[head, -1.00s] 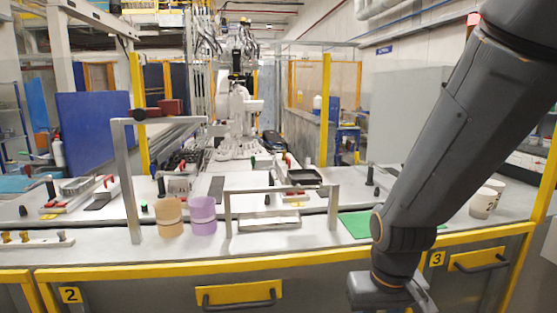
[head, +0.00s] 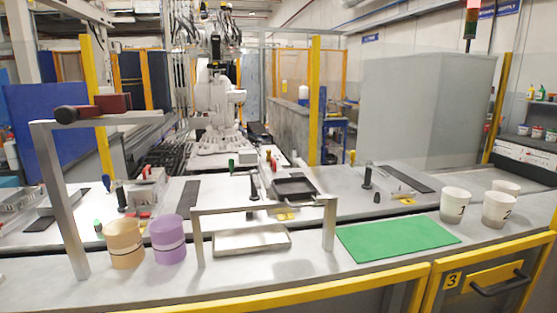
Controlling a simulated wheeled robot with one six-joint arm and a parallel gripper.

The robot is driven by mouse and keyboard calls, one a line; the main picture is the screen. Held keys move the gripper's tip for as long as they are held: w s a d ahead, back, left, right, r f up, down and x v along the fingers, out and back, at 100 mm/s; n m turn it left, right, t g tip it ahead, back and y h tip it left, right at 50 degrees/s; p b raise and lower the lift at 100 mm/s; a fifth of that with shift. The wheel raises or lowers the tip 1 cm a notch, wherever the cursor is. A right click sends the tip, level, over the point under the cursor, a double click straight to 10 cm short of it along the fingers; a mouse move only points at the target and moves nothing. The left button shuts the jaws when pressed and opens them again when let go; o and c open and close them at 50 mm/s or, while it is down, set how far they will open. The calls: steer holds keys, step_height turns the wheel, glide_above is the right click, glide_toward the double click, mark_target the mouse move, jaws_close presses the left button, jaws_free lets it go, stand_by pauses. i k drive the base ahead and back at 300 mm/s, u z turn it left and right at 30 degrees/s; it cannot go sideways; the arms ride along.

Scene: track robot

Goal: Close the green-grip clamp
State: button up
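A small upright green grip (head: 231,166) shows at the back of the bench, left of the black tray. A second small green-topped piece (head: 97,225) stands at the left, beside the tan cup. Both are too small to tell which belongs to the green-grip clamp, or whether that clamp is open or closed. My gripper is out of view.
A metal arch frame (head: 57,190) stands at left, near a tan cup (head: 124,243) and a purple cup (head: 168,239). A lower frame (head: 265,208) spans a shallow metal tray (head: 251,241). A green mat (head: 398,239) lies right, before white cups (head: 499,210).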

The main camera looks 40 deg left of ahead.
mark_target(253, 174)
steer(key=z, duration=0.05)
steer(key=k, duration=1.15)
steer(key=u, duration=1.8)
steer(key=i, duration=0.4)
steer(key=u, duration=0.05)
